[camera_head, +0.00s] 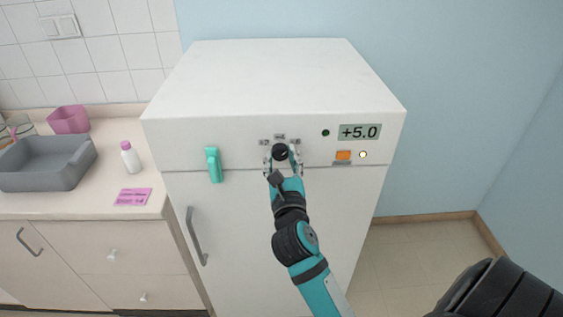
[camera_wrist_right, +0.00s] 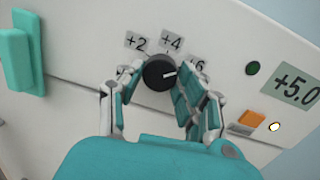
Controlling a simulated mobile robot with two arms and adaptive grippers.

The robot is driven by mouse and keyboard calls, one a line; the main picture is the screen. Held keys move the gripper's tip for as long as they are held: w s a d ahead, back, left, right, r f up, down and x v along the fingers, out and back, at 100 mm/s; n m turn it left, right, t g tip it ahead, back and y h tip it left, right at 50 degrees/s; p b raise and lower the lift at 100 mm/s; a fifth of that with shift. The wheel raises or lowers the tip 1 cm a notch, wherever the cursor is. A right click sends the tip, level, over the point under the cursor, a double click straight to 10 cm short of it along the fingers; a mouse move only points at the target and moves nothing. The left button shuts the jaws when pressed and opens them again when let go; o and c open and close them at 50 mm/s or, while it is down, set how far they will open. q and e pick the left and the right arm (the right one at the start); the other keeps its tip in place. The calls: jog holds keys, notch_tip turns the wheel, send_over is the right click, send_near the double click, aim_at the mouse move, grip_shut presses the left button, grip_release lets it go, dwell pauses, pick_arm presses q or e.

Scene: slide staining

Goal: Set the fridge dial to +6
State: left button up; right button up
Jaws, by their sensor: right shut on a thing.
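The white fridge (camera_head: 268,80) stands in the middle of the head view. Its black round dial (camera_head: 280,152) sits on the upper front panel under labels +2, +4 and +6. My right gripper (camera_head: 283,165) is shut on the dial, with a finger on each side of it, as the right wrist view shows (camera_wrist_right: 160,85). In that view the dial's white mark (camera_wrist_right: 170,74) points to the right, on the +6 label's side. The display (camera_head: 359,132) reads +5.0. My left gripper is not in view.
A teal handle (camera_head: 213,165) sticks out left of the dial. An orange button (camera_head: 343,156), a lit lamp (camera_head: 363,154) and a dark green lamp (camera_head: 325,133) are to the right. A counter at left holds a grey basin (camera_head: 45,178), a bottle (camera_head: 130,157) and a pink card (camera_head: 133,197).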

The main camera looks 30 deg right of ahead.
jog(key=shift+f+m, duration=0.1)
jog(key=shift+m, duration=0.6)
jog(key=o, duration=1.2)
jog(key=shift+c, duration=0.2)
jog(key=v, duration=0.7)
jog(key=shift+s+a, duration=0.15)
jog(key=shift+s, duration=0.1)
